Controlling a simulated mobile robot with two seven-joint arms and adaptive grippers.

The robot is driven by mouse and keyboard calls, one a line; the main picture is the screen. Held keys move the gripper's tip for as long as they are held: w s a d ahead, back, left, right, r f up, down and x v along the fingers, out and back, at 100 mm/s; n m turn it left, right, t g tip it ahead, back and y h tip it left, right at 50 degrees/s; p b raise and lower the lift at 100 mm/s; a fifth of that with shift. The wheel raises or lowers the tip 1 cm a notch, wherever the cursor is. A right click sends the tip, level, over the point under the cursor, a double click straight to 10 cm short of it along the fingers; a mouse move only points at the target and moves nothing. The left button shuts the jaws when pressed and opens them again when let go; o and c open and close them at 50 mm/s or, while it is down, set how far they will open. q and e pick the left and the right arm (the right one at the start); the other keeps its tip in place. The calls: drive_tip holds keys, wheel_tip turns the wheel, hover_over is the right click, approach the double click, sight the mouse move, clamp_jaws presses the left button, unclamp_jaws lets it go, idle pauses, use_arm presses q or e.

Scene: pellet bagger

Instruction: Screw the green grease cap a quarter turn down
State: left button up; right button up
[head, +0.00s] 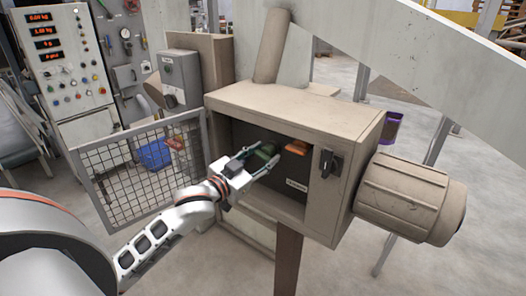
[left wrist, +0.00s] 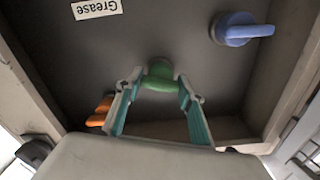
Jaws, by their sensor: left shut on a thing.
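The green grease cap (head: 263,153) sits inside the open front of the beige box (head: 300,112). In the left wrist view the cap (left wrist: 158,76) stands out from the dark back panel, between my fingertips. My left gripper (head: 268,160) reaches into the box and is shut on the cap. In the left wrist view its fingers (left wrist: 158,84) lie on either side of the cap. The cap's underside and thread are hidden. My right gripper is in neither view.
An orange part (left wrist: 100,112) and a blue handle (left wrist: 240,30) are on the same panel, close to my fingers. A "Grease" label (left wrist: 97,8) is there too. The box walls surround the opening. A mesh door (head: 130,172) stands open at left. A dark latch (head: 327,163) is at right.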

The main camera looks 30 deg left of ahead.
use_arm(q)
drive_tip(key=m, duration=0.3)
drive_tip(key=shift+m, duration=0.4)
drive_tip(key=m, duration=0.3)
drive_tip(key=shift+d+f+m, duration=0.1)
drive_tip(key=shift+m, duration=0.2)
drive_tip(key=m, duration=0.6)
drive_tip(key=shift+m, duration=0.4)
drive_tip(key=shift+f, duration=0.1)
drive_tip(key=o, duration=1.1)
drive_tip(key=shift+o, duration=0.2)
drive_tip(key=s, duration=1.2)
drive_tip(key=shift+a, duration=0.45)
